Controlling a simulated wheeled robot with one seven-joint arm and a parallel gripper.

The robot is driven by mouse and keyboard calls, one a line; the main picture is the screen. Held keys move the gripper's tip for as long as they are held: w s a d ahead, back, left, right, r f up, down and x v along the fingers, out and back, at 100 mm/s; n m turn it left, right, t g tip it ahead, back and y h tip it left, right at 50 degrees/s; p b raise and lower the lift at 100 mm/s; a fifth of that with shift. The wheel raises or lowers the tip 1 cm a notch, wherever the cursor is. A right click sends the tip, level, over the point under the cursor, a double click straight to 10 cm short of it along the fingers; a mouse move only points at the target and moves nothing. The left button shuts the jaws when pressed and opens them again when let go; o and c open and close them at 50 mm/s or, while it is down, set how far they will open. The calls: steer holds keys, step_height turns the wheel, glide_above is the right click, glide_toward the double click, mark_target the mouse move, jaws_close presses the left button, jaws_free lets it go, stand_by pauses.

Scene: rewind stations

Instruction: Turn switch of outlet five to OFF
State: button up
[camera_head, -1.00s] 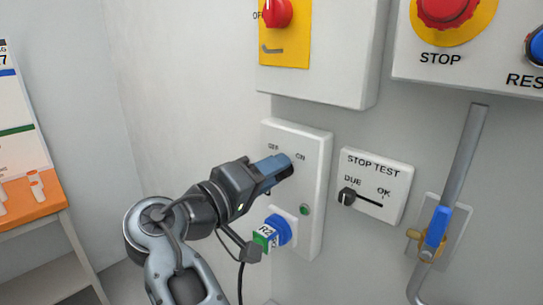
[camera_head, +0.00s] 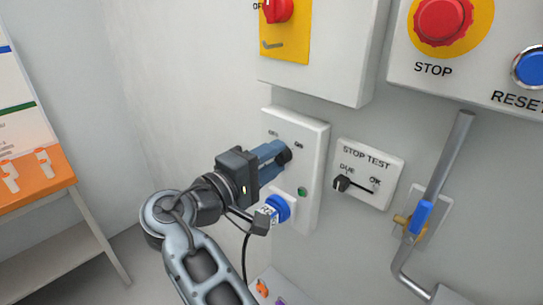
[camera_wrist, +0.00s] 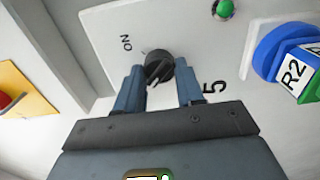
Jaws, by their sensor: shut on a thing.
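The outlet panel (camera_head: 313,150) is a white plate on the wall, with OFF and ON printed near its top. Its switch is a round dark knob (camera_wrist: 158,66) with a white pointer line on its lower edge in the wrist view. ON and a printed 5 show beside it there; OFF is not visible in that view. My gripper (camera_head: 274,154) has its blue-grey fingers on either side of the knob and is shut on it. In the wrist view my gripper (camera_wrist: 160,86) shows a finger at each side of the knob.
Below the knob are a green lamp (camera_head: 302,191) and a blue plug (camera_head: 278,207) tagged R2. A STOP TEST switch box (camera_head: 368,172) is to the right, then a pipe with a blue valve handle (camera_head: 421,218). A grey box (camera_head: 320,50) hangs above.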

steer(key=shift+a, duration=0.1)
steer(key=o, duration=1)
steer(key=shift+o, duration=0.2)
steer(key=b+v, duration=0.2)
steer(key=v, duration=0.5)
steer(key=shift+s+a, duration=0.2)
steer(key=shift+s, duration=0.15)
